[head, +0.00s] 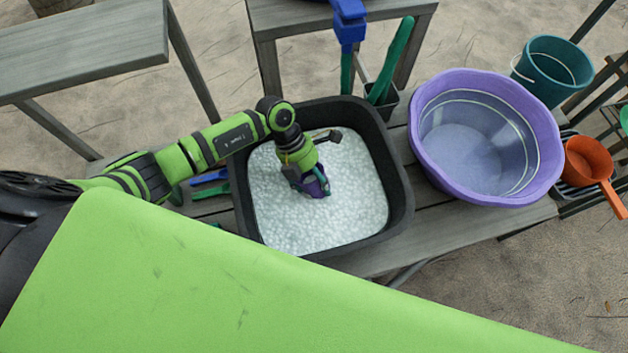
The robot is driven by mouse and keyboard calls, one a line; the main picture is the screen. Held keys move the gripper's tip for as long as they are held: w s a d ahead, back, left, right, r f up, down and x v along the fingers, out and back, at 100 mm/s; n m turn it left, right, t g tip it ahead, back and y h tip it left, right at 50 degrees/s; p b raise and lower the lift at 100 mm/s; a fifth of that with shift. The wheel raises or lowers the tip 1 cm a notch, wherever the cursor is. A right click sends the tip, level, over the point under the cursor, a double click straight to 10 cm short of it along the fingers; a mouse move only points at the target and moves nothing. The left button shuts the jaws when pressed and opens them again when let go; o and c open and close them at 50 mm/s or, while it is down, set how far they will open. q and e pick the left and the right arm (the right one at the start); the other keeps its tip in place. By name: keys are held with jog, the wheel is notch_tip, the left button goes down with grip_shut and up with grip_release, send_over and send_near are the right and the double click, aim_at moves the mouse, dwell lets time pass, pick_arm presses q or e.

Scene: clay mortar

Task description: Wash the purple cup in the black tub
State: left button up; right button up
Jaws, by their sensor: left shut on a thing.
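The black tub (401,192) stands on a grey wooden bench and is filled with white, bubbly foam. My left gripper (314,184) reaches down over the middle of the tub, shut on the purple cup (318,189). The cup is small in the picture and partly hidden by the fingers. It is at the level of the foam; I cannot tell how deep it sits. My right gripper is not in view.
A large purple basin (550,150) stands right of the tub. Beyond it are a teal bucket (553,70) and an orange dipper (588,163). Green and blue tools stand behind the tub, near a small dark holder (382,104). Another grey table (80,50) is at upper left.

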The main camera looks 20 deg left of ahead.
pick_arm(q)
notch_tip(320, 180, up, 18)
jog(key=p, duration=0.8)
jog(key=shift+p, duration=0.4)
dwell(0.9)
